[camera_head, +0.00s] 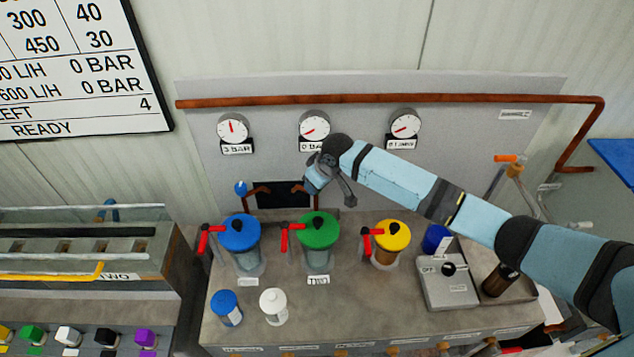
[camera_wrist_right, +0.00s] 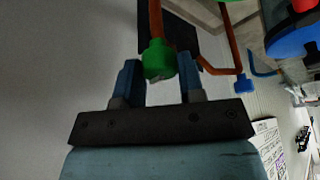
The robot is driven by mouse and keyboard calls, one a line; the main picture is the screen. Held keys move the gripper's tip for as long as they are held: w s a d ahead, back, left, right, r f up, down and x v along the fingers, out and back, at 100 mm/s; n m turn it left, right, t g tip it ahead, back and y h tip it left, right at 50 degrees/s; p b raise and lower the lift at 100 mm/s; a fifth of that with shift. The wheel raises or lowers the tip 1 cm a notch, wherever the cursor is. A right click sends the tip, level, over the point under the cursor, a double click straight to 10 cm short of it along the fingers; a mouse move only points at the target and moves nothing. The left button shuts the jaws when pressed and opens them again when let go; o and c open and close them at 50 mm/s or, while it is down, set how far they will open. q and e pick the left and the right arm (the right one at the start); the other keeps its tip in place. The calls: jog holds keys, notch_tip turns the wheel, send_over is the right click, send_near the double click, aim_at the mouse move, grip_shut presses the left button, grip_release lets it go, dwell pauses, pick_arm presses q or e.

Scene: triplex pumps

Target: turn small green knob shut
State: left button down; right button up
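The small green knob (camera_wrist_right: 158,60) hangs at the end of a copper pipe in the right wrist view. My right gripper (camera_wrist_right: 160,80) has its two blue fingers apart, one on each side of the knob. The knob sits nearer the left finger in that view, and a gap shows to the right finger. I cannot tell if the left finger touches it. In the head view my right gripper (camera_head: 313,183) is at the back panel behind the green-lidded pot, and it hides the small green knob. My left gripper is not in view.
A small blue knob (camera_head: 240,188) is left of the gripper. Pots with blue (camera_head: 240,233), green (camera_head: 318,230) and yellow (camera_head: 393,236) lids, with red handles, stand in front. Three gauges and a long copper pipe (camera_head: 450,98) are on the panel above.

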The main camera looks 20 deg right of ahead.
jog(key=o, duration=0.4)
jog(key=shift+c, duration=0.2)
jog(key=b+v, duration=0.2)
jog(key=v, duration=1.1)
jog(key=shift+r, duration=0.35)
jog(key=shift+s+d, duration=0.1)
